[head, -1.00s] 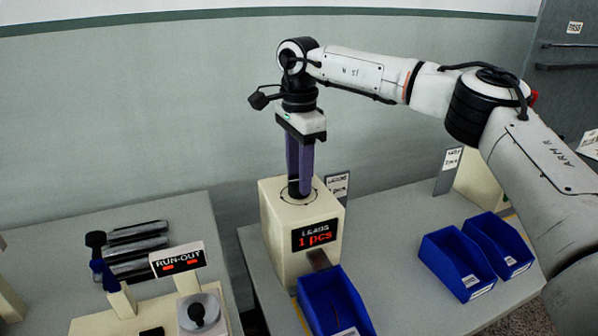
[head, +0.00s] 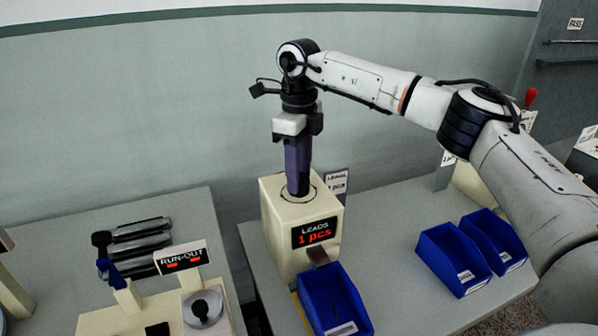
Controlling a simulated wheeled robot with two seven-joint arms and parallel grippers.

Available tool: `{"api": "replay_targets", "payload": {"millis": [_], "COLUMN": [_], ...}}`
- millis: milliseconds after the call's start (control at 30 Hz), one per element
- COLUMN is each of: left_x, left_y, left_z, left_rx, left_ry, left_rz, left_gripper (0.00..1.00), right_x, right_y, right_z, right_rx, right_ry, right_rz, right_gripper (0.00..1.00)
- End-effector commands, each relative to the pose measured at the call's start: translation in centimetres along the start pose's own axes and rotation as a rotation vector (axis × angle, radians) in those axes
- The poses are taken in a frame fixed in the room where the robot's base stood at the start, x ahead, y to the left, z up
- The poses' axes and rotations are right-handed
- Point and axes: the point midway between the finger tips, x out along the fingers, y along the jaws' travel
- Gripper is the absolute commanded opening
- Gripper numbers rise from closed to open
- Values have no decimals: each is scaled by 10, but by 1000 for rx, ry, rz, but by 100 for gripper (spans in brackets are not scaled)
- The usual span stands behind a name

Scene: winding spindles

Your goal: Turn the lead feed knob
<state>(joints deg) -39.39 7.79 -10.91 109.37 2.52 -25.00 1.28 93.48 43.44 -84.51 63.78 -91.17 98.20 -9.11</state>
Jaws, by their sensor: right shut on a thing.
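The lead feeder is a cream box (head: 285,250) with a display (head: 315,232) that reads "LEADS 1 pcs". Its knob sits on top inside a marked ring and is mostly hidden by my right gripper (head: 299,190). My right gripper points straight down over the box, its purple fingers shut on the knob. A blue bin (head: 318,308) stands below the box's chute (head: 318,256), and a thin lead seems to lie in it. My left gripper is not in view.
Two blue bins (head: 447,258) stand to the right on the grey table. On the left table are a "RUN-OUT" display (head: 181,258), a round spindle fixture (head: 203,308) and several dark cylinders (head: 140,240). A gap separates the two tables.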

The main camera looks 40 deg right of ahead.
Motion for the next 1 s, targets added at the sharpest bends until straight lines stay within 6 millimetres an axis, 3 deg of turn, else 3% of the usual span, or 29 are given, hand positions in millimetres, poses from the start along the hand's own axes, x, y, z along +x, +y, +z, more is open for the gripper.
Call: {"api": "replay_targets", "payload": {"millis": [500,1000], "left_x": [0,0], "left_y": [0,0], "left_z": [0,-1], "left_rx": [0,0], "left_ry": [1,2], "left_rz": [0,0], "left_gripper": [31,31], "right_x": [-1,-1], "right_y": [0,-1], "right_z": [0,0], "right_rx": [433,592], "right_ry": [-1,-3], "right_rz": [-1,-3], "right_gripper": [15,15]}}
